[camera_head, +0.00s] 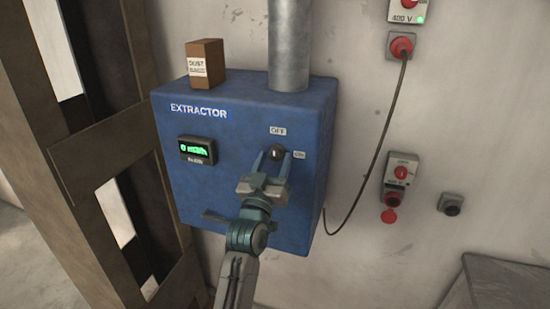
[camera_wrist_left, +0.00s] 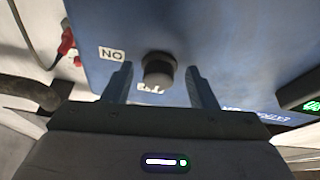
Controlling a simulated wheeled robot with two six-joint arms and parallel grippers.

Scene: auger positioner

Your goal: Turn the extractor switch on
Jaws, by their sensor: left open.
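The blue extractor box (camera_head: 225,135) hangs on the wall, with its dark round switch knob (camera_head: 275,152) on the front face. An OFF label (camera_head: 278,131) is above the knob and an ON label (camera_head: 299,154) to its right. A small pale mark on the knob seems to point up towards OFF. My left gripper (camera_head: 273,162) is open, with one finger on each side of the knob. In the left wrist view the knob (camera_wrist_left: 158,70) sits between the fingertips, with gaps visible on both sides. I cannot tell its depth between them. My right gripper is not in view.
A lit green display (camera_head: 197,150) is on the box's left. A brown carton (camera_head: 205,63) and a grey duct (camera_head: 289,45) are on top. Red sockets (camera_head: 401,46) and a hanging cable (camera_head: 375,150) are on the right wall. A wooden frame (camera_head: 105,150) stands at left.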

